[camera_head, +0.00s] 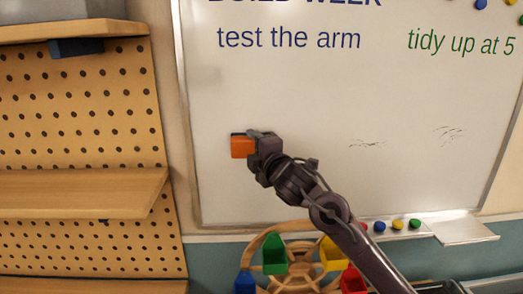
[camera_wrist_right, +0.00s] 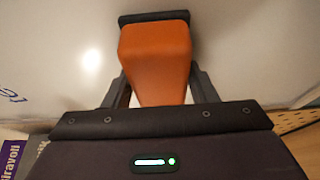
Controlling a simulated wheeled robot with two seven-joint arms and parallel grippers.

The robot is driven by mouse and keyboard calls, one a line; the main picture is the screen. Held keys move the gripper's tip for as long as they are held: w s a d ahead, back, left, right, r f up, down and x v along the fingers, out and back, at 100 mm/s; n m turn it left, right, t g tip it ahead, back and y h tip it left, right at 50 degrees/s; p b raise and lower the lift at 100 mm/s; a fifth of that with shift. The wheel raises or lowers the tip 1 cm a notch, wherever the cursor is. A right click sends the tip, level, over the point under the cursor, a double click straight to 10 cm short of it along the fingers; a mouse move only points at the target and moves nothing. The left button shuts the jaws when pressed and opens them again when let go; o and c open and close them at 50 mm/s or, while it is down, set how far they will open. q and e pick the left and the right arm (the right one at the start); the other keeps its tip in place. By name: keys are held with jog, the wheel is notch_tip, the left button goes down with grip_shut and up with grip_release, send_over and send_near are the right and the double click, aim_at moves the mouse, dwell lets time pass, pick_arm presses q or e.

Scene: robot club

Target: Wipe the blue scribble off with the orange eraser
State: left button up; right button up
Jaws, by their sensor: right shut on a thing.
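The orange eraser (camera_head: 242,147) is at the left part of the whiteboard (camera_head: 310,95), with its dark pad side against or very near the surface; I cannot tell if it touches. My right gripper (camera_head: 257,146) is shut on it. In the right wrist view the eraser (camera_wrist_right: 156,55) sits between the two fingers, its dark pad at the far end toward the board. No clear blue scribble shows; the board around the eraser looks bare. Two faint dark scribbly marks, one mid-right (camera_head: 367,143) and one farther right (camera_head: 448,134), are on the board. My left gripper is not in view.
Written words, "test the arm" (camera_head: 289,38) in blue and "tidy up at 5" (camera_head: 461,42) in green, are above. Coloured magnets (camera_head: 398,225) and a white ledge (camera_head: 462,231) lie below. A wheel with coloured bins (camera_head: 290,262) stands in front. Wooden shelves (camera_head: 80,190) are left.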

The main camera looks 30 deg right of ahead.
aim_at(293, 141)
jog(key=shift+d+r, duration=0.1)
jog(key=shift+r, duration=0.1)
jog(key=shift+s+d+p, duration=0.25)
jog(key=shift+s+d, duration=0.15)
jog(key=shift+d, duration=0.35)
jog(key=shift+s+d+p, duration=0.2)
jog(key=shift+s+d, duration=0.15)
jog(key=shift+d, duration=0.4)
jog(key=shift+s+d, duration=0.6)
jog(key=shift+d, duration=0.6)
jog(key=shift+s+d, duration=0.55)
jog(key=shift+d, duration=0.7)
jog(key=shift+s+d, duration=0.6)
jog(key=shift+d, duration=0.6)
jog(key=shift+w+a+b, duration=0.15)
jog(key=shift+w+a, duration=0.4)
jog(key=shift+a, duration=0.6)
jog(key=shift+w+a+b, duration=0.2)
jog(key=shift+w+a, duration=0.4)
jog(key=shift+a, duration=0.6)
jog(key=shift+w+a+b, duration=0.15)
jog(key=shift+w+a, duration=0.4)
jog(key=shift+a, duration=0.6)
jog(key=shift+w+a+b, duration=0.25)
jog(key=shift+w+a, duration=0.15)
jog(key=shift+a, duration=0.5)
jog(key=shift+w+a+b, duration=0.2)
jog(key=shift+w+a, duration=0.2)
jog(key=shift+a, duration=0.45)
